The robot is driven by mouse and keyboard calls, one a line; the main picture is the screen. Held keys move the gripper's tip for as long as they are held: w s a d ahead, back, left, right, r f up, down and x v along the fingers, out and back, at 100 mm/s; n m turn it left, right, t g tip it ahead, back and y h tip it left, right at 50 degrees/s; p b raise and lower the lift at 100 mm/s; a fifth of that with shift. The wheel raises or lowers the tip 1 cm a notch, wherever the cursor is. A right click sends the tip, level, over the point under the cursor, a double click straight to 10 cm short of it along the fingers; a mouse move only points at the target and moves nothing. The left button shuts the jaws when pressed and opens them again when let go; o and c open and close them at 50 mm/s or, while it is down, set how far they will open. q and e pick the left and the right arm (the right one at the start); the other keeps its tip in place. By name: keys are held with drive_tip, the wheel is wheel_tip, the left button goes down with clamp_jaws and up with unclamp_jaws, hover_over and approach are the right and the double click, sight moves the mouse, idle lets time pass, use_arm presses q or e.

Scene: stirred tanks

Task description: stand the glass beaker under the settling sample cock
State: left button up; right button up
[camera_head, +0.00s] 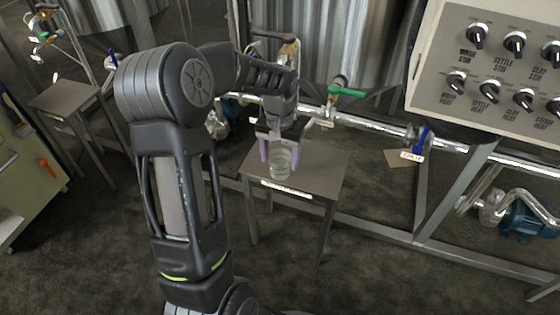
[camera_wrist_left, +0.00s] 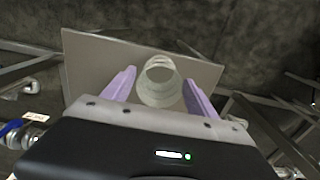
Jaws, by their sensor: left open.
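The glass beaker (camera_head: 281,164) stands upright on a small grey metal stand (camera_head: 322,165) below a steel tank. My left gripper (camera_head: 279,152) is open, with one purple finger on each side of the beaker. The left wrist view shows the beaker (camera_wrist_left: 160,82) between the spread fingers (camera_wrist_left: 158,84), with gaps visible beside it. A cock with a green handle (camera_head: 346,91) sits on the tank's lower side, above and to the right of the beaker. Whether it is the settling sample cock cannot be read. My right gripper is not in view.
A control panel with several black knobs (camera_head: 515,43) hangs at the upper right. A horizontal pipe (camera_head: 372,125) runs behind the stand. Another small stand (camera_head: 70,97) is at the left. The right part of the stand top is bare.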

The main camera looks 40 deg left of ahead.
use_arm(q)
wheel_tip(320, 180, up, 10)
drive_tip(key=p, duration=0.2)
drive_tip(key=shift+f, duration=0.2)
drive_tip(key=shift+o, duration=0.4)
drive_tip(key=shift+f, duration=0.1)
